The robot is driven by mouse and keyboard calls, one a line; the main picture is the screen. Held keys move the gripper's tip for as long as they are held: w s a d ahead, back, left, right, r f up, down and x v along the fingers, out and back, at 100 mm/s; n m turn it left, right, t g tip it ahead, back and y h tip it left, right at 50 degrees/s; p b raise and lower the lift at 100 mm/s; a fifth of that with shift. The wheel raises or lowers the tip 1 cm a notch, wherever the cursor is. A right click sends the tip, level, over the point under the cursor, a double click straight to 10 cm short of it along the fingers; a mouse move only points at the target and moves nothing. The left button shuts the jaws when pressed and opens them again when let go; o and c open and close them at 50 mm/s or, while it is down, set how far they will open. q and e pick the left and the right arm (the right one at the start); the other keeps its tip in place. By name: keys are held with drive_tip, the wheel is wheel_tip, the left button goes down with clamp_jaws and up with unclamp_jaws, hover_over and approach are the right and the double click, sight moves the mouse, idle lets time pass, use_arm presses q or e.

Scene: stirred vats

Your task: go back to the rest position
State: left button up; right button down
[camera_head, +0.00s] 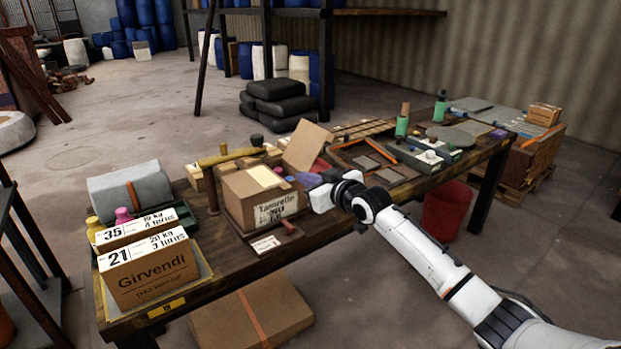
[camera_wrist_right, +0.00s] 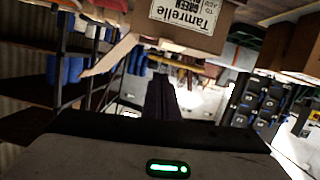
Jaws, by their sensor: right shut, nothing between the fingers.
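My right arm comes in from the lower right in the head view. Its gripper (camera_head: 322,196) is above the table's front edge, just right of the open cardboard box labelled Tamrelle (camera_head: 262,197). The gripper is shut and empty. In the right wrist view its dark fingers (camera_wrist_right: 160,99) are together, and the same labelled box (camera_wrist_right: 193,22) shows upside down beyond them. I cannot tell whether the gripper touches the box. My left gripper is not in view.
The long wooden table (camera_head: 225,270) holds boxes marked Girvendi (camera_head: 150,277), a grey roll (camera_head: 138,190), trays and green bottles (camera_head: 402,125). A red bin (camera_head: 447,210) stands under its right part.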

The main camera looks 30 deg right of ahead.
drive_tip(key=s+a+f+n+g+y, duration=0.1)
drive_tip(key=s+a+f+g, duration=0.1)
drive_tip(key=s+a+f, duration=0.55)
drive_tip(key=s+a+f+g+y, duration=0.1)
drive_tip(key=s+a+f, duration=0.3)
drive_tip(key=s+f, duration=0.7)
drive_tip(key=s+a+f+g, duration=0.1)
drive_tip(key=s+a+f, duration=0.2)
drive_tip(key=s, duration=0.4)
drive_tip(key=s+a+f+g, duration=0.1)
drive_tip(key=s+a+f, duration=0.2)
drive_tip(key=s+f, duration=0.3)
drive_tip(key=s+a+f+g, duration=0.1)
drive_tip(key=s+a+f, duration=0.3)
drive_tip(key=s, duration=0.6)
drive_tip(key=shift+s+f+m+g, duration=0.15)
drive_tip(key=shift+m+g, duration=0.15)
